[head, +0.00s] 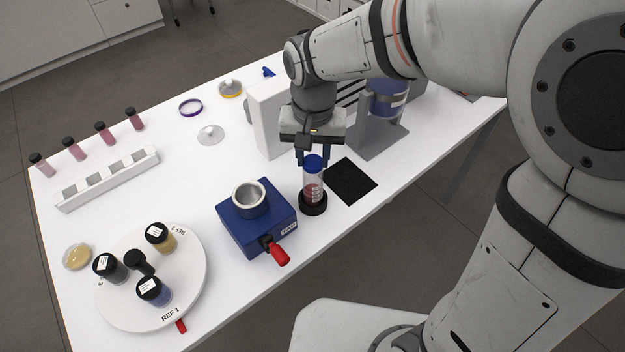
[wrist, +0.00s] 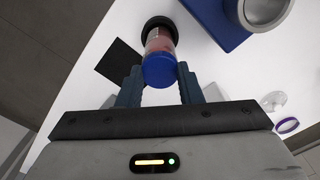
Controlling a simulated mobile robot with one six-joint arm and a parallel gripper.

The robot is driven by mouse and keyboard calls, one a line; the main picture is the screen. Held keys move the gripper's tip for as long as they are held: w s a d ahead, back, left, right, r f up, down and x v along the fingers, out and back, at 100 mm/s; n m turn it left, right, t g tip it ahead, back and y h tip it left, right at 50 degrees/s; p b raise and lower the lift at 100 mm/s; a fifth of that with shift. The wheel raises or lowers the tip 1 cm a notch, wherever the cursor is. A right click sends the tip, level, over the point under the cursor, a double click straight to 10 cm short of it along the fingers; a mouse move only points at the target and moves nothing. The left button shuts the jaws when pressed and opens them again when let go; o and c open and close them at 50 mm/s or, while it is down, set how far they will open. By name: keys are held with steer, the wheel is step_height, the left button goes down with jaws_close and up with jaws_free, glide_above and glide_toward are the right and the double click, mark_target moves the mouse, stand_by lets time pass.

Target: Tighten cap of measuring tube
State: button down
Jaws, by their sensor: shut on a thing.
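The measuring tube (head: 312,190) is clear with white marks and reddish contents, and stands upright in a round black base (head: 313,206) near the table's front edge. Its blue cap (head: 314,162) is on top. My gripper (head: 313,158) points straight down over the tube, with its fingers on either side of the cap, shut on it. In the wrist view the blue cap (wrist: 159,71) sits between the two dark fingertips of my gripper (wrist: 160,80), with the tube behind it. How tight the cap sits cannot be seen.
A blue tap device (head: 258,222) with a metal cup and red handle stands left of the tube. A black mat (head: 350,181) lies to its right. A grey stand (head: 375,140) and a white box (head: 265,115) are behind. A round turntable (head: 190,290) with jars is at front left.

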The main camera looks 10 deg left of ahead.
mark_target(313, 161)
steer(key=c, duration=0.9)
jaws_free()
step_height(313, 161, up, 8)
steer(key=shift+f+b, duration=0.1)
steer(key=shift+b, duration=0.2)
steer(key=s+d+f+t, duration=0.1)
steer(key=s+d, duration=0.1)
steer(key=d, duration=0.6)
steer(key=s+d+f+m+t, duration=0.1)
steer(key=s+d, duration=0.2)
steer(key=d, duration=0.4)
steer(key=s+d+f+t, duration=0.1)
steer(key=s+d, duration=0.1)
steer(key=d, duration=0.6)
steer(key=shift+s+d+f, duration=0.2)
steer(key=shift+s+d, duration=0.15)
steer(key=shift+s, duration=0.05)
